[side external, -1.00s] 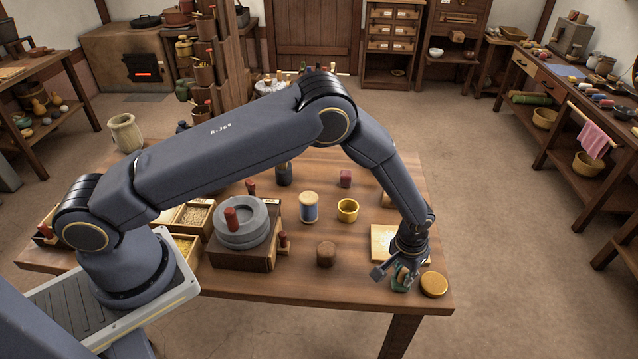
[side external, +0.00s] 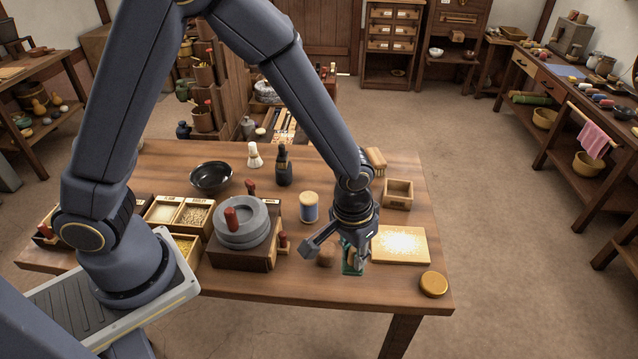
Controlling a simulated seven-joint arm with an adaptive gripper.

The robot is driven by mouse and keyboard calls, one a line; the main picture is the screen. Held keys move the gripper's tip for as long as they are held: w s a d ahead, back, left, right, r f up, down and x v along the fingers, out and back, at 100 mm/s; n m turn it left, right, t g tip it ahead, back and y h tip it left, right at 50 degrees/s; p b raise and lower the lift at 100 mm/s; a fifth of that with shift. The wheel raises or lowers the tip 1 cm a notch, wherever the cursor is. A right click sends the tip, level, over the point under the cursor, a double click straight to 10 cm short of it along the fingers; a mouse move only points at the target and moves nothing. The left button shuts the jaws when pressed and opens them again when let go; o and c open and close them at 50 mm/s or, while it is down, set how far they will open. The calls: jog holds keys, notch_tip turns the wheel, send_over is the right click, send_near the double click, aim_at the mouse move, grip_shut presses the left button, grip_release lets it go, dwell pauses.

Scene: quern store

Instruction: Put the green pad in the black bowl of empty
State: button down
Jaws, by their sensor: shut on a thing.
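The green pad (side external: 352,262) is held between the fingers of my gripper (side external: 348,256), which is shut on it. The gripper partly covers it, and it appears to be a little above the table. The black bowl (side external: 211,177) stands upright at the back left of the table, well left of and behind my gripper. Its dark inside shows nothing that I can make out.
A round grey quern (side external: 241,222) on a wooden block stands between my gripper and the bowl. A brown lump (side external: 325,255) is close beside my gripper. A pale board (side external: 400,244) lies to the right.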

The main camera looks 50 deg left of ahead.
notch_tip(320, 180, up, 5)
jog(key=a+n+y, duration=0.1)
jog(key=a+n, duration=0.9)
jog(key=a, duration=1.8)
jog(key=s+a+n+g, duration=0.1)
jog(key=s+a+n, duration=0.7)
jog(key=s+a, duration=0.9)
send_near(211, 174)
jog(key=d, duration=0.1)
jog(key=s+d+f, duration=0.1)
jog(key=d, duration=0.1)
jog(key=d+f, duration=0.1)
jog(key=shift+s+d+f, duration=0.2)
jog(key=shift+s+f, duration=0.05)
jog(key=shift+s, duration=0.05)
jog(key=shift+w+a+f, duration=0.1)
jog(key=shift+a+f, duration=0.05)
jog(key=shift+f, duration=0.05)
jog(key=shift+w+a+f, duration=0.1)
jog(key=shift+f, duration=0.75)
jog(key=shift+w+a+f, duration=0.1)
jog(key=shift+f, duration=0.8)
